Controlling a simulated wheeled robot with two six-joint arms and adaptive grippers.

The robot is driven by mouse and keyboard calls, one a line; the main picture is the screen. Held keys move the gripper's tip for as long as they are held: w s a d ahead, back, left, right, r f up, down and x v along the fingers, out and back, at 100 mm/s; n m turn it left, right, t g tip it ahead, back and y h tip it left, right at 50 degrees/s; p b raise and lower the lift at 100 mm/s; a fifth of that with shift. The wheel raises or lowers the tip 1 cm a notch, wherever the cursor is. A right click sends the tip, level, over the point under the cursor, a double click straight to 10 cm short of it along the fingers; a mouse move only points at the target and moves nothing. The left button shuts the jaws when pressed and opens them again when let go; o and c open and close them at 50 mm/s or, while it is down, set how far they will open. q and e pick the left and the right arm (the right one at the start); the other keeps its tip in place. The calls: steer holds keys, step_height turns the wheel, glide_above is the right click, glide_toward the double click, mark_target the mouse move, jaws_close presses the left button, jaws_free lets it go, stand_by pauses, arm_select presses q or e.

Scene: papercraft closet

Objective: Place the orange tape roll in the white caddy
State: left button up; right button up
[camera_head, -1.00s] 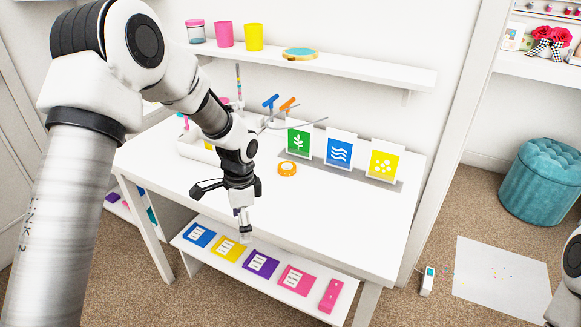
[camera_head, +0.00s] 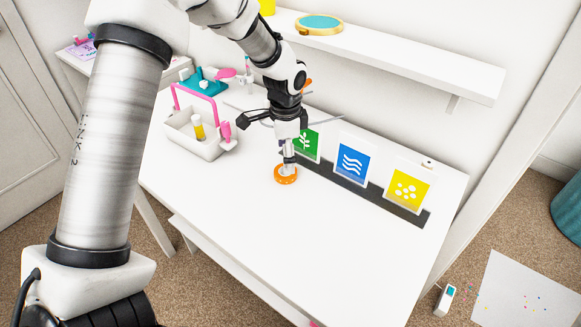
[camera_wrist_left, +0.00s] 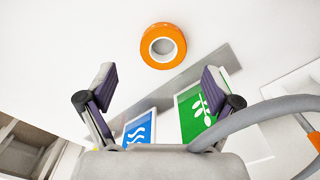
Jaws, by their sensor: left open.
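The orange tape roll (camera_head: 286,179) lies flat on the white table. In the left wrist view the tape roll (camera_wrist_left: 146,47) sits beyond the fingertips, with a white core and open centre. My left gripper (camera_head: 288,165) points down and overlaps the roll in the head view; in the wrist view its two fingers (camera_wrist_left: 158,87) are spread with nothing between them. I cannot tell the exact height gap. The white caddy (camera_head: 184,142) with a pink handle stands on the table to the left, holding a yellow-and-white bottle and a pink item. My right gripper is not in view.
Green, blue (camera_head: 352,163) and yellow (camera_head: 408,188) cards stand on a dark strip behind and right of the roll. A wall shelf (camera_head: 400,55) hangs above. A teal item (camera_head: 203,85) sits behind the caddy. The table's front is clear.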

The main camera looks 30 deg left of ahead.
arm_select(q)
steer(key=f, duration=0.4)
steer(key=shift+w+a+f, duration=0.15)
steer(key=shift+a+f, duration=0.1)
steer(key=shift+f, duration=0.1)
steer(key=shift+w+f, duration=0.1)
steer(key=shift+f, duration=0.25)
steer(key=shift+r, duration=0.15)
steer(key=shift+s, duration=0.2)
steer(key=c, duration=0.9)
steer(key=shift+c, duration=0.2)
